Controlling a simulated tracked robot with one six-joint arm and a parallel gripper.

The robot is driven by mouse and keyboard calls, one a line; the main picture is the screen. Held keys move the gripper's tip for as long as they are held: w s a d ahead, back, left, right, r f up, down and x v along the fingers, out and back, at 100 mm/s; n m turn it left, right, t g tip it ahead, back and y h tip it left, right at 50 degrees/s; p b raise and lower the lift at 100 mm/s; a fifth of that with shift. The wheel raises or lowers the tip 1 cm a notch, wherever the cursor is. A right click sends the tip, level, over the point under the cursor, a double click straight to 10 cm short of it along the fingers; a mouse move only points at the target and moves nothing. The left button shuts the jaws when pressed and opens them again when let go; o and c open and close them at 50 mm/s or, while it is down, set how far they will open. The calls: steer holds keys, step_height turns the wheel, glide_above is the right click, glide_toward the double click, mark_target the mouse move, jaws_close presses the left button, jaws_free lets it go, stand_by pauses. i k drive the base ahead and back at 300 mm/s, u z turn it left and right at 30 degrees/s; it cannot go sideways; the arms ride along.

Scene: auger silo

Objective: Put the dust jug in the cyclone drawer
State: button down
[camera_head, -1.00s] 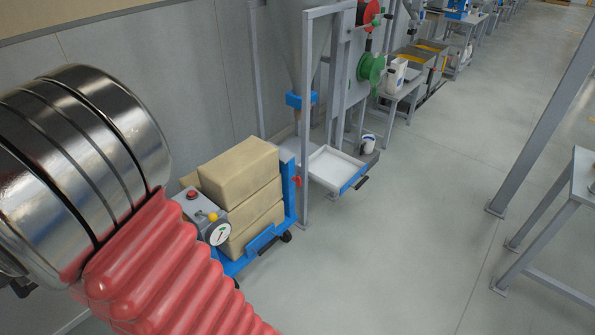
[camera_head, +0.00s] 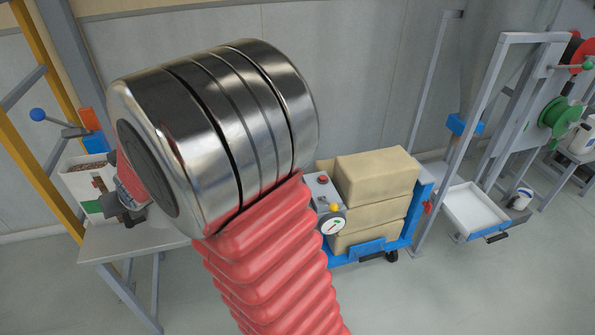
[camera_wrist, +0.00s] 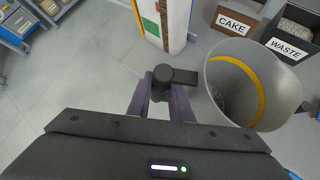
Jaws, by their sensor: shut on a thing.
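The dust jug (camera_wrist: 242,80), a grey open vessel with a yellow band, is at the right of the wrist view, with a little grey matter visible inside. My gripper (camera_wrist: 168,92) is shut on its black handle (camera_wrist: 178,76). In the head view my gripper (camera_head: 128,205) is at the left above a grey table, and my arm hides most of the jug. The cyclone drawer (camera_head: 475,210), a white tray with a blue front and dark handle, is pulled out at the right under the cyclone. It looks empty.
A white container (camera_head: 88,190) with brown contents is beside my gripper; in the wrist view bins marked CAKE (camera_wrist: 237,18) and WASTE (camera_wrist: 290,45) stand behind the jug. A blue trolley (camera_head: 425,205) with tan sacks is between table and drawer. Floor in front is clear.

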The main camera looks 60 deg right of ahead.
mark_target(467, 214)
steer(key=u, duration=0.35)
steer(key=k, duration=1.75)
steer(key=u, duration=0.75)
steer(key=i, duration=0.15)
steer(key=z, duration=2.8)
